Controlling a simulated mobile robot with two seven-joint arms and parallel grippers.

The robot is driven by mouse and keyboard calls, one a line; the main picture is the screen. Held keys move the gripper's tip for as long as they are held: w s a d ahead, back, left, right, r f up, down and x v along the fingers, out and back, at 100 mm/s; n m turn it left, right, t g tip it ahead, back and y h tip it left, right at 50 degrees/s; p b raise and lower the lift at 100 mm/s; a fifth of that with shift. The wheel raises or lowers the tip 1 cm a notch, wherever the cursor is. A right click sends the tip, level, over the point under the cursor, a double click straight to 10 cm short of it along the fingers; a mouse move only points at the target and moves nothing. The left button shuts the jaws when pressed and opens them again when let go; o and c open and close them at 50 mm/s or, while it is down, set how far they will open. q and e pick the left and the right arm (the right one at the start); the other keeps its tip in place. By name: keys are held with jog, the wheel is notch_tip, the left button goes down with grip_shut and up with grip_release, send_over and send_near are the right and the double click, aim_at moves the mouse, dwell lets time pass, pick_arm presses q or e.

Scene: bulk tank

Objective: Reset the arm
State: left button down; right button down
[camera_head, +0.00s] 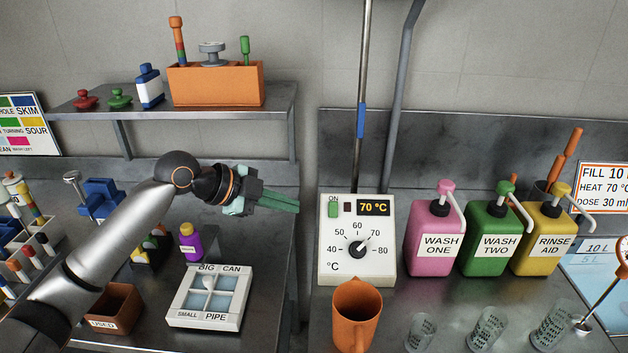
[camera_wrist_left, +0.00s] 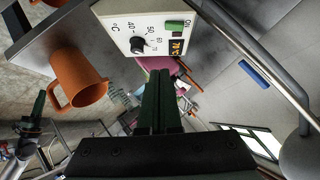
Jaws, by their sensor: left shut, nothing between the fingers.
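My left arm comes in from the lower left in the head view. Its gripper (camera_head: 280,203) is in the air above the left bench, near the gap between the two benches, pointing right toward the control box. Its green fingers are together with nothing between them. In the left wrist view the shut fingers (camera_wrist_left: 162,100) show in the middle. The white control box (camera_head: 330,268), with a dial and a 70 °C display, stands right of the gripper, apart from it.
An orange jug (camera_head: 357,315) stands in front of the control box. Pink (camera_head: 432,250), green (camera_head: 487,245) and yellow (camera_head: 540,247) pump bottles stand to the right. A shelf (camera_head: 200,117) hangs above the left bench.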

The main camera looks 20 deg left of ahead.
pick_arm(q)
jog(key=s+d+f+n+g+y, duration=0.1)
jog(key=s+d+f+n, duration=0.2)
jog(key=s+f, duration=0.45)
jog(key=s+d+f+n+g+y, duration=0.1)
jog(key=s+d+f+n, duration=0.2)
jog(key=f, duration=0.7)
jog(key=s+a+f+n+g+y, duration=0.1)
jog(key=s+f+n+y, duration=0.15)
jog(key=s, duration=0.45)
jog(key=s+a+f+n+y, duration=0.1)
jog(key=s+a+f+n, duration=0.1)
jog(key=s+n, duration=0.3)
jog(key=s+a+f+n+g+y, duration=0.1)
jog(key=s+f+n+y, duration=0.1)
jog(key=s, duration=0.6)
jog(key=w+d+f+t+h, duration=0.1)
jog(key=w+d+f+t, duration=0.1)
jog(key=f, duration=0.3)
jog(key=w+d+f+t+h, duration=0.1)
jog(key=w+d+f+t, duration=0.1)
jog(key=f, duration=0.4)
jog(key=shift+t, duration=0.6)
jog(key=shift+d, duration=0.1)
